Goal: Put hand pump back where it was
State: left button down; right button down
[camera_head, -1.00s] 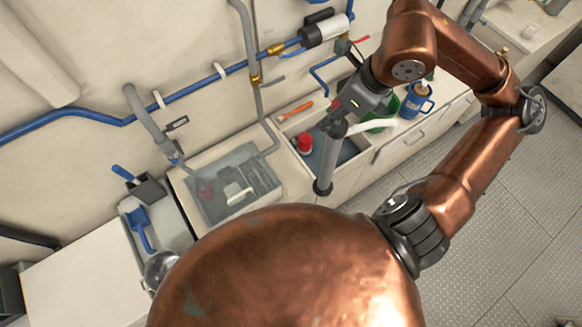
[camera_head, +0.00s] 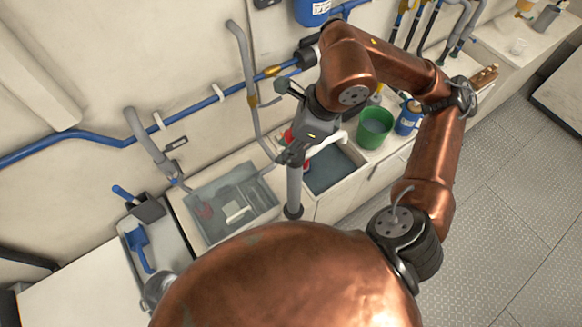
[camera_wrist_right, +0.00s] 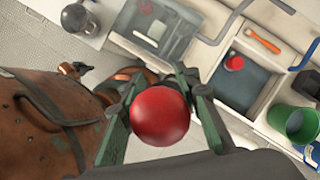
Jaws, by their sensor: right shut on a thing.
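The hand pump is a grey upright tube (camera_head: 294,188) with a dark foot, a white side spout and a red ball knob (camera_wrist_right: 160,112). My right gripper (camera_head: 296,150) is shut on the pump's upper part and holds it upright, in front of the divider between the two sinks. In the right wrist view the red knob sits between the fingers and hides the rest of the pump. In the head view the foot lies near the counter's front edge; I cannot tell whether it touches anything. My left gripper is not in view.
The left sink (camera_head: 188,201) holds water and a few items. The right sink (camera_wrist_right: 232,95) has a red object (camera_wrist_right: 234,62) inside and an orange-handled tool (camera_wrist_right: 262,39) behind. A green bucket (camera_head: 374,128) and a blue mug (camera_head: 408,118) stand to the right. Pipes run along the wall.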

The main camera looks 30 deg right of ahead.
jog(key=w+d+f+p, duration=0.2)
jog(key=w+d+f, duration=0.1)
jog(key=w+f, duration=0.2)
jog(key=w+d+f+p, duration=0.2)
jog(key=w+d+f, duration=0.1)
jog(key=w+f, duration=0.3)
jog(key=shift+w+d+f, duration=0.25)
jog(key=shift+f, duration=0.7)
jog(key=c, duration=1.4)
grip_release()
jog(key=shift+c, duration=0.2)
jog(key=b+v, duration=0.2)
jog(key=v, duration=1)
jog(key=shift+b, duration=0.35)
